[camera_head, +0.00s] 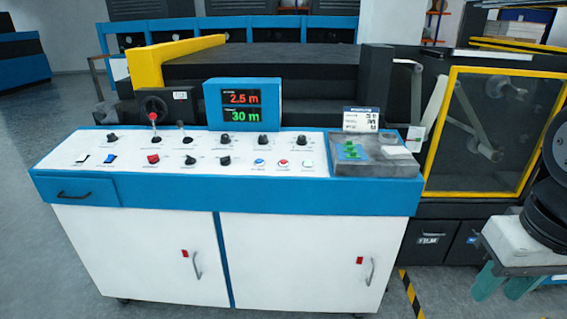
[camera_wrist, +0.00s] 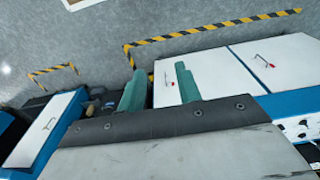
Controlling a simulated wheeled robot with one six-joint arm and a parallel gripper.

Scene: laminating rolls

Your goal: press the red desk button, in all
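The control desk (camera_head: 130,150) has a white sloping top with a blue front edge. A small round red button (camera_head: 283,163) sits on its lower row, between a blue button (camera_head: 259,162) and a pale green-white button (camera_head: 307,164). A second red control (camera_head: 153,158), blocky in shape, lies further left on the desk. My gripper (camera_head: 499,291) hangs at the lower right, apart from the desk and well right of the red button. Its teal fingers are spread and empty. In the wrist view, my gripper (camera_wrist: 160,70) also shows apart fingers; the red button cannot be made out there.
A display (camera_head: 243,105) reads 2.5 m and 30 m. A red-topped lever (camera_head: 153,118) stands upright at the desk's back left. A grey tray (camera_head: 376,160) with green items sits at the desk's right end. A yellow-framed machine (camera_head: 490,130) stands at right. Floor before the desk's right side is open.

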